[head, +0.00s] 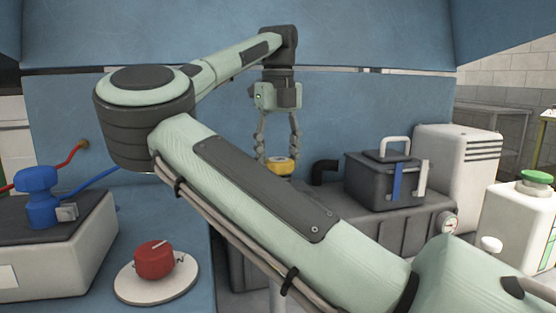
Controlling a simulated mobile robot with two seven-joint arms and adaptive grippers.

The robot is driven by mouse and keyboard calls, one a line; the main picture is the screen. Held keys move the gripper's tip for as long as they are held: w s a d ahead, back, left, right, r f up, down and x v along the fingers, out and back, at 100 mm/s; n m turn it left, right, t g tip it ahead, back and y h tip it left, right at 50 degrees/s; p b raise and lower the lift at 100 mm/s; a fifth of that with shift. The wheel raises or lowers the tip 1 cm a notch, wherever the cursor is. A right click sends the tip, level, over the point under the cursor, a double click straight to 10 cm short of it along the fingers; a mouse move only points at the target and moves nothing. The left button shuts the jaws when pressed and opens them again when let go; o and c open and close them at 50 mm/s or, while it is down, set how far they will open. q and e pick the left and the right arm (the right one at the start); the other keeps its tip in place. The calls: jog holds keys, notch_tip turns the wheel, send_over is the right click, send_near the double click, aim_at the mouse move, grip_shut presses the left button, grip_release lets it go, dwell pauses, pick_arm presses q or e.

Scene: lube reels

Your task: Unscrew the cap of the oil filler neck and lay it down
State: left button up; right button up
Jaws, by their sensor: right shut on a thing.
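My right gripper (279,160) points straight down near the middle of the head view, in front of the blue back panel. Its two fingers are shut on a yellow cap (279,168) with a darker top, one finger on each side. The cap is at the left end of a dark grey tank (434,213). My own forearm hides what is directly under the cap, so I cannot tell whether it sits on the filler neck or is clear of it. My left gripper is not in view.
A black pipe elbow (323,171) and a dark box with a white handle (383,178) stand right of the cap. A red knob on a white disc (127,286) and a blue valve (38,207) are at left. A white canister with a green cap (527,213) stands far right.

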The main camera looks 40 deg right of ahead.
aim_at(278, 159)
jog(key=shift+r+p, duration=2.5)
jog(key=shift+r, duration=0.85)
jog(key=shift+f, duration=0.1)
